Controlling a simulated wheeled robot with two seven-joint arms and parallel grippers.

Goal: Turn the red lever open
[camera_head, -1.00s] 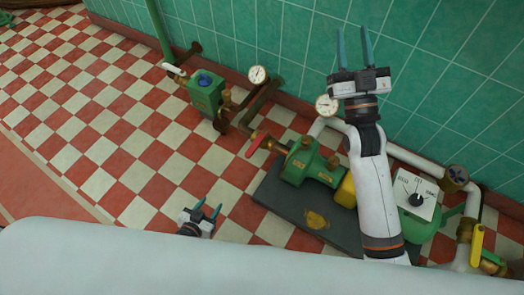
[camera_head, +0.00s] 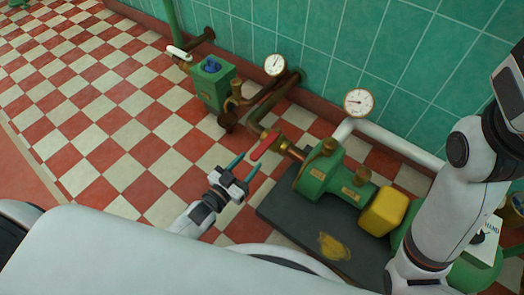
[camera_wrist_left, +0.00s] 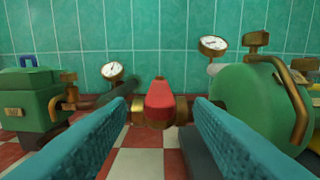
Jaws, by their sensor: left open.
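The red lever (camera_head: 265,146) sits on a brass fitting at the left end of the green pump (camera_head: 325,172). In the left wrist view the red lever (camera_wrist_left: 160,98) stands in the middle, end-on, between my two teal fingers. My left gripper (camera_head: 245,167) is open, with its fingertips close to the lever's near end. I cannot tell whether they touch it. In the head view my right arm (camera_head: 465,170) rises at the right edge. Its gripper is outside the frame.
A green box-shaped unit (camera_head: 212,82) with a blue knob stands at the left by the tiled wall. Two gauges (camera_head: 275,65) (camera_head: 358,102) are on the pipes. A yellow block (camera_head: 383,211) adjoins the pump on a dark base plate (camera_head: 285,222). The checkered floor at left is clear.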

